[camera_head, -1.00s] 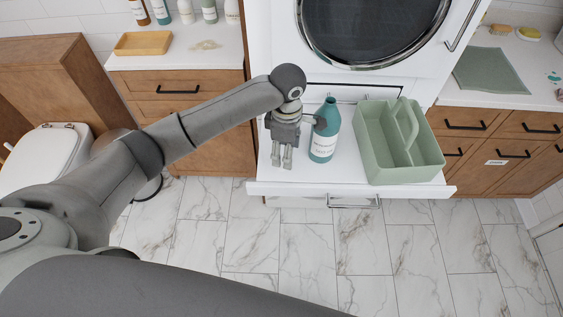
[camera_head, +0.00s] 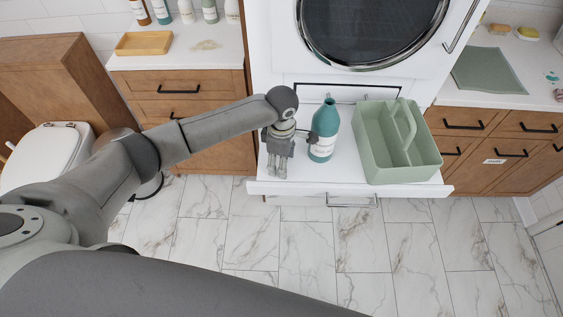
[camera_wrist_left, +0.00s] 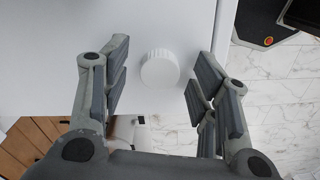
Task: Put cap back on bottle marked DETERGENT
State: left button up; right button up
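The white ribbed cap (camera_wrist_left: 160,68) lies on the white pull-out shelf (camera_head: 345,178), between the spread fingers of my left gripper in the left wrist view. The left gripper (camera_wrist_left: 157,85) is open, with a gap on both sides of the cap. In the head view the left gripper (camera_head: 276,172) points down at the left part of the shelf and hides the cap. A teal bottle (camera_head: 325,132) with a white label stands upright on the shelf, just right of the gripper. Its label is too small to read surely. My right gripper is not in view.
A green caddy (camera_head: 400,165) with a handle stands on the shelf right of the bottle. The white machine (camera_head: 275,50) with a round door rises behind. Wooden cabinets (camera_head: 205,150) flank the shelf. The marble floor (camera_head: 280,255) in front is clear.

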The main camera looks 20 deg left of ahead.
pick_arm(q)
jog(key=c, duration=0.7)
jog(key=shift+r, duration=0.55)
jog(key=shift+c, duration=0.3)
jog(key=s+d+r+b, duration=0.1)
jog(key=s+r, duration=0.3)
jog(key=r, duration=0.3)
jog(key=shift+d, duration=0.15)
jog(key=shift+o, duration=0.2)
jog(key=s+d+r, duration=0.2)
jog(key=s+r, duration=0.2)
jog(key=s, duration=0.4)
jog(key=shift+s+d+r, duration=0.15)
jog(key=shift+s+r, duration=0.1)
jog(key=shift+r, duration=0.1)
jog(key=shift+s+d+r+p, duration=0.15)
jog(key=shift+s+p, duration=0.15)
jog(key=shift+s, duration=0.15)
jog(key=shift+c, duration=0.2)
